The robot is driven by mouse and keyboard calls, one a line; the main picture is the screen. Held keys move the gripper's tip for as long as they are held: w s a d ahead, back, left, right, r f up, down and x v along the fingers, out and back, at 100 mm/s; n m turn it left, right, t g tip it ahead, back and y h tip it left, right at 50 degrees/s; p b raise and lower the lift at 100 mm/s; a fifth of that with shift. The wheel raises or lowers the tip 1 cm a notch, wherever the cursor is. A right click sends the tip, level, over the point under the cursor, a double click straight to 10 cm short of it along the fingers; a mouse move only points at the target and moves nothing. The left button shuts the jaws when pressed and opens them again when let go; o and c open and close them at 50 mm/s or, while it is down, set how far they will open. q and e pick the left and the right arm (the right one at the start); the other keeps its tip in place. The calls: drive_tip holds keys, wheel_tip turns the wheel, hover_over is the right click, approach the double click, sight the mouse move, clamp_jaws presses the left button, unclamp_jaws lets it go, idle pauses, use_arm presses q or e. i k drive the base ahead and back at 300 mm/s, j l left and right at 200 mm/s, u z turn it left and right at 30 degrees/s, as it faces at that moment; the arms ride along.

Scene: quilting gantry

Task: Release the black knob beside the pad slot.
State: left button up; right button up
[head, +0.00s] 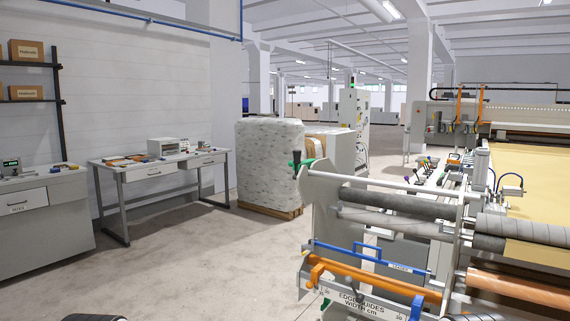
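The quilting machine (330,195) stands at the right, with its rollers and side plate toward me. A green knob (296,157) sits at the top left corner of its side plate, with a small dark part beside it. I cannot tell whether that dark part is the black knob. Several small coloured and dark knobs (425,163) stand along the machine's bed, too small to tell apart. I cannot make out the pad slot. Dark rounded parts of my own show at the bottom edge, but neither gripper's fingers are in view.
An orange bar (375,280) and a blue handle (370,257) cross the machine's front. A wrapped pallet load (268,165) stands behind it. A workbench (150,175) and a grey cabinet (45,215) line the left wall. The floor (190,265) between is clear.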

sight(297, 153)
drive_tip(key=i+j+z, duration=0.15)
drive_tip(key=i+j, duration=0.45)
drive_tip(key=i, duration=0.8)
drive_tip(key=i+j+u, duration=0.1)
drive_tip(key=i, duration=0.9)
drive_tip(key=j, duration=0.05)
